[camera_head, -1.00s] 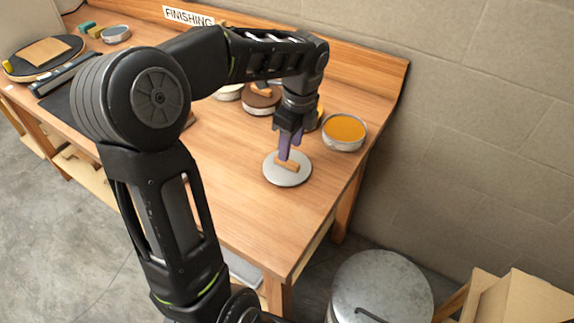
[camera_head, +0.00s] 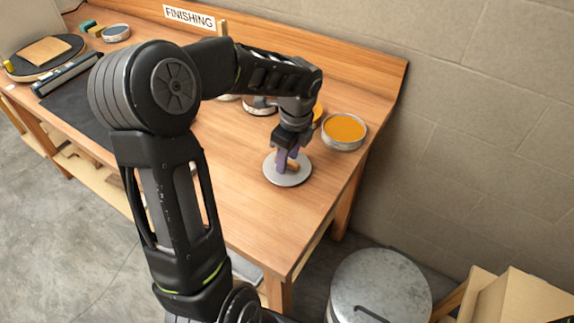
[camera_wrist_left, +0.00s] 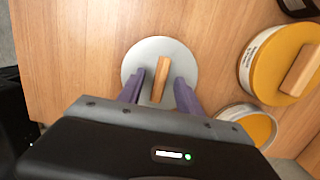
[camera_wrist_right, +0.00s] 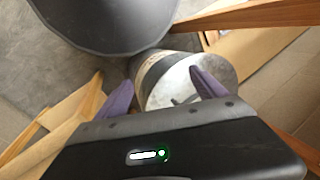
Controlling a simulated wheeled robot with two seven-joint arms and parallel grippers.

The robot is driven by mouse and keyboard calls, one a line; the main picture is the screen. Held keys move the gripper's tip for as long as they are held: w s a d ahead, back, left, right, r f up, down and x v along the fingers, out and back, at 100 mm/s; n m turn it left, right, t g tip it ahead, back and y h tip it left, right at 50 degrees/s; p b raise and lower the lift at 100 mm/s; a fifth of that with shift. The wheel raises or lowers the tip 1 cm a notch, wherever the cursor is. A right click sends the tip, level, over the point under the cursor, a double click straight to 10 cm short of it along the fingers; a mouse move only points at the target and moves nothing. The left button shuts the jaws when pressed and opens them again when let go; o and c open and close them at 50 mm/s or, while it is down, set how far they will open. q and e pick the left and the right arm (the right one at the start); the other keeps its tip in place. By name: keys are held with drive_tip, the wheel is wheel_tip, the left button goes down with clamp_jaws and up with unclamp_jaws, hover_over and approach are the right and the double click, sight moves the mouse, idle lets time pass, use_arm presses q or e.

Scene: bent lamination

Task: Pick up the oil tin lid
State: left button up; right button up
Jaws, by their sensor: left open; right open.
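A flat grey round lid (camera_head: 279,181) with a wooden bar handle lies on the workbench near its right end. I take it for the oil tin lid. My left gripper (camera_head: 288,163) points down over it. In the left wrist view the lid (camera_wrist_left: 150,48) shows whole, and the open purple fingers (camera_wrist_left: 160,80) stand on either side of its wooden handle (camera_wrist_left: 160,72), with a gap visible. An open tin of orange-yellow content (camera_head: 345,128) stands behind and right of the lid. My right gripper (camera_wrist_right: 161,80) is open and empty, away from the bench.
A yellow-topped tin with a wooden handle (camera_wrist_left: 278,58) stands close to the lid. Other tins stand behind my left arm. A grey metal drum (camera_head: 380,280) stands on the floor beside cardboard boxes (camera_head: 515,295). The bench front around the lid is clear.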

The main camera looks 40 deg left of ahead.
use_arm(q)
drive_tip(key=shift+c, duration=0.3)
clamp_jaws()
idle(0.4)
